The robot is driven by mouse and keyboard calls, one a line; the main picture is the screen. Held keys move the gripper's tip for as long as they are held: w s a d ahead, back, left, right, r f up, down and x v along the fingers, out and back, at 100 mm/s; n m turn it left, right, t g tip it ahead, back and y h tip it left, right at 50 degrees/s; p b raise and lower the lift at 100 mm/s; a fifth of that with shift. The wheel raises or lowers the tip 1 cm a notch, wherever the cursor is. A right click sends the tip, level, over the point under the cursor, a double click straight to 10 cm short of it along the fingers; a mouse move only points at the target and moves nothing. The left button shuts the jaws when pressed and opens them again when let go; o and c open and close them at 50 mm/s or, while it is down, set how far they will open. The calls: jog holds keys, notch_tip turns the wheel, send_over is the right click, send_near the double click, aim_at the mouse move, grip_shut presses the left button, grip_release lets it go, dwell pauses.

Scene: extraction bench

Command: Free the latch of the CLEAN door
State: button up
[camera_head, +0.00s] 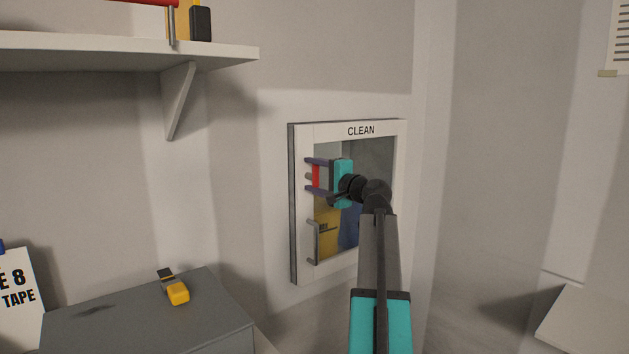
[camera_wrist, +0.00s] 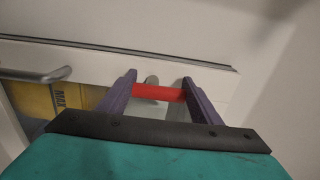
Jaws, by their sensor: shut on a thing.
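The CLEAN door (camera_head: 361,130) is a white-framed window door in the wall, and it looks closed. A red latch piece (camera_head: 316,176) sits on the left part of its frame. My gripper (camera_head: 311,176) has its two purple fingers on either side of the red piece, and it is shut on it.
Behind the glass is a yellow box (camera_head: 328,230). A grey cabinet top (camera_head: 130,318) with a yellow-and-black tool (camera_head: 174,288) stands at the lower left. A white shelf (camera_head: 120,55) juts out at the upper left. The wall right of the door is clear.

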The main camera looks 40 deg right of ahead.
dwell(0.3)
jog(key=o, duration=1.1)
jog(key=shift+c, duration=0.2)
jog(key=shift+s, duration=0.1)
jog(key=s+a+b, duration=0.1)
jog(key=s, duration=1.2)
jog(key=shift+s+a, duration=0.25)
jog(key=shift+a, duration=0.05)
jog(key=shift+s, duration=0.1)
